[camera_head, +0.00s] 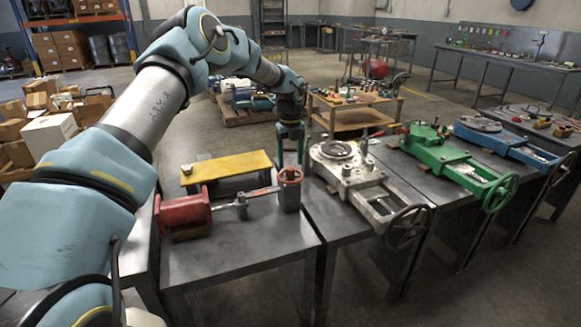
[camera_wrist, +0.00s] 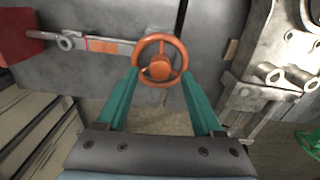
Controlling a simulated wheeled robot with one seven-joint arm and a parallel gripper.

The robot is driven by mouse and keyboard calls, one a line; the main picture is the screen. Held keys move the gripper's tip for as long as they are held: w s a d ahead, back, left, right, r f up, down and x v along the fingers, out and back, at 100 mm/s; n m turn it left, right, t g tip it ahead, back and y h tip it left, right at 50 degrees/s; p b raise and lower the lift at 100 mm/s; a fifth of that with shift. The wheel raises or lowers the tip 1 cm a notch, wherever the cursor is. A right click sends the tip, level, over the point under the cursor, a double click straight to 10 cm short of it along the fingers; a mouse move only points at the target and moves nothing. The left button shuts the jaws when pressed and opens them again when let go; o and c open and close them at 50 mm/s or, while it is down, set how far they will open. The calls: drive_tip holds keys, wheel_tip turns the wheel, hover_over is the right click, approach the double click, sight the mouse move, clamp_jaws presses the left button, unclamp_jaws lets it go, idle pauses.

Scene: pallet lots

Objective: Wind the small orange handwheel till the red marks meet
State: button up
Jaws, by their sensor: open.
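The small orange handwheel (camera_head: 290,175) sits on top of a dark post at the right of the near grey table. It also shows at the top middle of the wrist view (camera_wrist: 160,62), with its hub and spokes clear. My gripper (camera_head: 291,160) points down just above the handwheel. In the wrist view its teal fingers are apart, with their tips either side of the wheel (camera_wrist: 160,74); I cannot tell if they touch it. A metal rod (camera_wrist: 120,47) runs left from the wheel, with a thin red line and an orange-red band (camera_wrist: 103,45) set apart on it.
A red block (camera_head: 184,213) holds the rod's left end. A yellow plate (camera_head: 226,171) stands behind the rod. A grey machine (camera_head: 345,170) with a dark handwheel is close on the right, with green (camera_head: 440,150) and blue (camera_head: 505,138) ones beyond. The near table's front is clear.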

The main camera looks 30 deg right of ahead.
sight(291, 168)
wheel_tip(291, 168, up, 8)
drive_tip(key=b, duration=0.1)
idle(0.5)
